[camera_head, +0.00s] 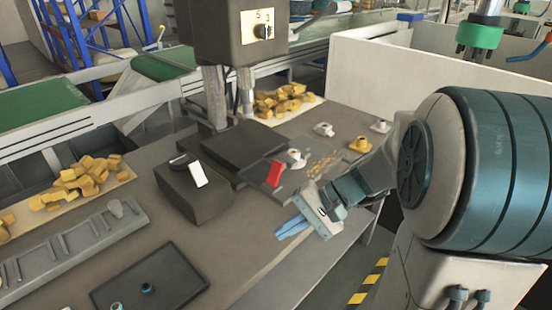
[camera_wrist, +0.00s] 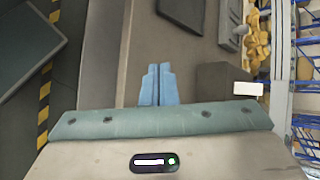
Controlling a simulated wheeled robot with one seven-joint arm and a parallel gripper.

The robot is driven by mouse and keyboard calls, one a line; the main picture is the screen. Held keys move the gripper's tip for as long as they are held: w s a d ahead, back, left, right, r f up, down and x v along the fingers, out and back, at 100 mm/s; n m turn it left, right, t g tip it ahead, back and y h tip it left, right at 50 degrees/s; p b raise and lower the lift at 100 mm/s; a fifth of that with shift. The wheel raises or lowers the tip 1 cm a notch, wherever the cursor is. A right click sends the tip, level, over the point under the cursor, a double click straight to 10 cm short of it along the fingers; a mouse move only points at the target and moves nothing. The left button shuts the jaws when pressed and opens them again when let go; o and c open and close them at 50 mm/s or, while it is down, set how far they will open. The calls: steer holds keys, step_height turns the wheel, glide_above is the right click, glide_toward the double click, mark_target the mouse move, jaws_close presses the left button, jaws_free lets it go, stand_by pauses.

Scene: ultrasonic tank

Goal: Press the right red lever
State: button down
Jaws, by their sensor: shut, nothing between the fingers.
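A red lever (camera_head: 274,173) stands tilted at the front right of the machine's base in the head view. A white lever (camera_head: 198,174) stands on a dark box (camera_head: 190,195) to its left; a white lever also shows in the wrist view (camera_wrist: 248,89). I cannot make out the red lever in the wrist view. My gripper (camera_head: 280,233) is over the table's front edge area, below and a little right of the red lever in the picture, apart from it. In the wrist view its blue fingers (camera_wrist: 158,70) are together, with nothing between them.
The machine's grey head (camera_head: 225,35) hangs over a dark block (camera_head: 245,147). White and tan cup-like parts (camera_head: 360,145) stand at the right back. Yellow pieces (camera_head: 85,180) lie at the left, near a grey tool tray (camera_head: 70,245) and a black tray (camera_head: 180,270).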

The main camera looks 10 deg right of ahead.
steer(key=w+d+f+m+t+y+b, duration=0.2)
steer(key=w+d+m+t+y+b, duration=0.15)
steer(key=w+d+t, duration=0.5)
steer(key=m+t, duration=0.4)
glide_toward(296, 178)
step_height(296, 178, up, 2)
steer(key=shift+w+d+r+y, duration=0.1)
steer(key=shift+d+r+y, duration=0.1)
steer(key=shift+d+y, duration=0.2)
steer(key=x, duration=1)
steer(key=shift+a+p, duration=0.25)
steer(key=shift+p, duration=0.15)
steer(key=shift+s+a+r, duration=0.65)
steer(key=shift+s+a, duration=0.15)
steer(key=shift+s+a+r, duration=0.2)
steer(key=shift+s+a, duration=0.15)
steer(key=shift+a, duration=0.1)
steer(key=shift+d, duration=0.15)
